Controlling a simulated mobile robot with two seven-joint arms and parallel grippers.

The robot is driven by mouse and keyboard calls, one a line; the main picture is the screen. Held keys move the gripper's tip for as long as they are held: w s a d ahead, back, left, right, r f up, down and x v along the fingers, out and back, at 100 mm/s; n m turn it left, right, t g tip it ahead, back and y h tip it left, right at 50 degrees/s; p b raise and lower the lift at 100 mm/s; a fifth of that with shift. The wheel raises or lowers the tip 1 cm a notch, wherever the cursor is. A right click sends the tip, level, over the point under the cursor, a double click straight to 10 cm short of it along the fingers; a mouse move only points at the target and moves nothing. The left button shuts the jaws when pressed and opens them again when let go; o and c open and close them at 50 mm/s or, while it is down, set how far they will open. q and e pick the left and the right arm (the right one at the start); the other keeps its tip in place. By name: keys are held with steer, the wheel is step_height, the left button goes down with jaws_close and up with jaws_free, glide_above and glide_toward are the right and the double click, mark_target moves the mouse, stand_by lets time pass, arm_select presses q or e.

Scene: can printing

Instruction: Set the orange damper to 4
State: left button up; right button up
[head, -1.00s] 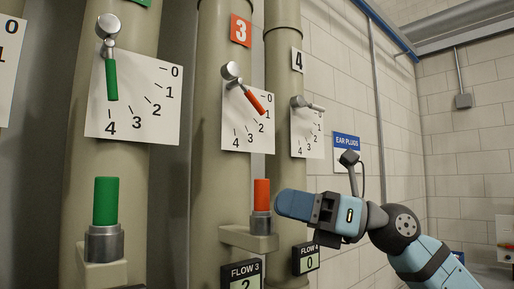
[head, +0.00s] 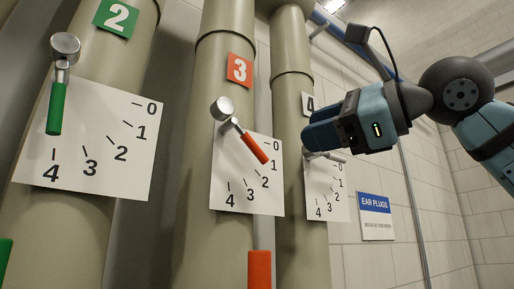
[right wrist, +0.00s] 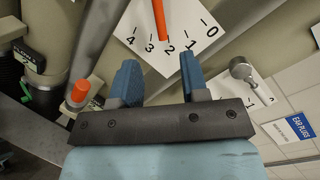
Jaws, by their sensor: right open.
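The orange damper lever (head: 252,148) hangs from a metal pivot on the pipe marked 3. It slants down and right across its white dial (head: 228,190), its tip around 1 to 2. The right wrist view shows the orange lever (right wrist: 159,20) at the top, its tip near 2 on the dial (right wrist: 188,18). My right gripper (head: 310,138) is right of the lever, in front of the pipe marked 4, and points left. Its two blue fingers (right wrist: 158,78) are apart with nothing between them, and the lever lies beyond them. My left gripper is not in view.
A green lever (head: 56,108) with its dial is on the left pipe. A grey-tipped lever (head: 335,157) by dial 4 is partly hidden behind my right gripper. An upright orange handle (head: 260,270) is below dial 3. A blue EAR PLUGS sign (head: 376,203) is on the wall.

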mark_target(259, 148)
steer(key=p+x, duration=0.2)
steer(key=x, duration=0.9)
steer(key=shift+w+a+f+p, duration=0.1)
steer(key=shift+w+a+p, duration=0.15)
steer(key=shift+w+p, duration=0.1)
steer(key=shift+c, duration=0.4)
steer(key=shift+s, duration=0.1)
jaws_close()
